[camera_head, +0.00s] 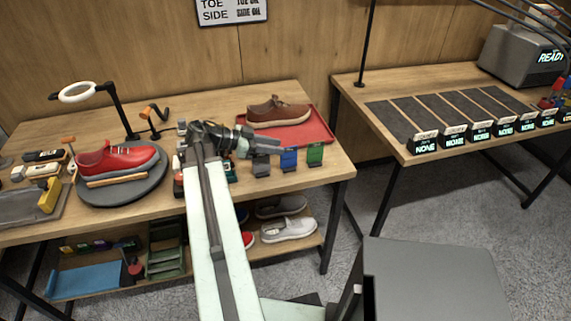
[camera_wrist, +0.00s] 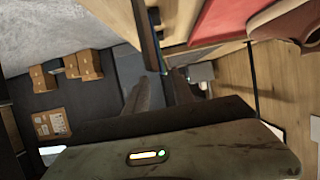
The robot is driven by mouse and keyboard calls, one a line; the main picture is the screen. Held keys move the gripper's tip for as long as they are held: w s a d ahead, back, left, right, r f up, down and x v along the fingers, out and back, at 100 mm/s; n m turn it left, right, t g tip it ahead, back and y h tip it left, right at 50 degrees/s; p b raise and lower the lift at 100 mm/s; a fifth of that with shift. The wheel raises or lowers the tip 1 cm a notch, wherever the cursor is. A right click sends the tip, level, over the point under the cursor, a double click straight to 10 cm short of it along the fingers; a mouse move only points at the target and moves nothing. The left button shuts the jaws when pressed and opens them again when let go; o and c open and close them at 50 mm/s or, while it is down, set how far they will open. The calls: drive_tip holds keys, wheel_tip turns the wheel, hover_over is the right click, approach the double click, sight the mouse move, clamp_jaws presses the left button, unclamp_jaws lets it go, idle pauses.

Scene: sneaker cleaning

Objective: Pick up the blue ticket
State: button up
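The blue ticket (camera_head: 289,159) stands at the front edge of the left table, between a dark grey ticket (camera_head: 261,165) and a green ticket (camera_head: 315,153). My gripper (camera_head: 274,146) is above the table, close behind the dark grey and blue tickets, pointing right. In the wrist view its two dark fingers (camera_wrist: 158,92) are apart with nothing visible between them. A thin dark piece with a blue edge shows beyond the fingertips in the wrist view; I cannot tell surely which ticket it is.
A red tray (camera_head: 318,133) with a brown shoe (camera_head: 278,111) lies behind the tickets. A red sneaker (camera_head: 115,158) sits on a round grey stand (camera_head: 150,190) at left. A lower shelf holds other shoes. A second table (camera_head: 403,151) with dark slots stands right, across a floor gap.

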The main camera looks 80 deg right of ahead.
sight(289, 148)
drive_tip(key=b+x, duration=0.1)
drive_tip(key=x, duration=0.4)
drive_tip(key=shift+s+d+f+b, duration=0.15)
drive_tip(key=shift+s+d+b, duration=0.1)
drive_tip(key=shift+b, duration=0.15)
clamp_jaws()
idle(1.0)
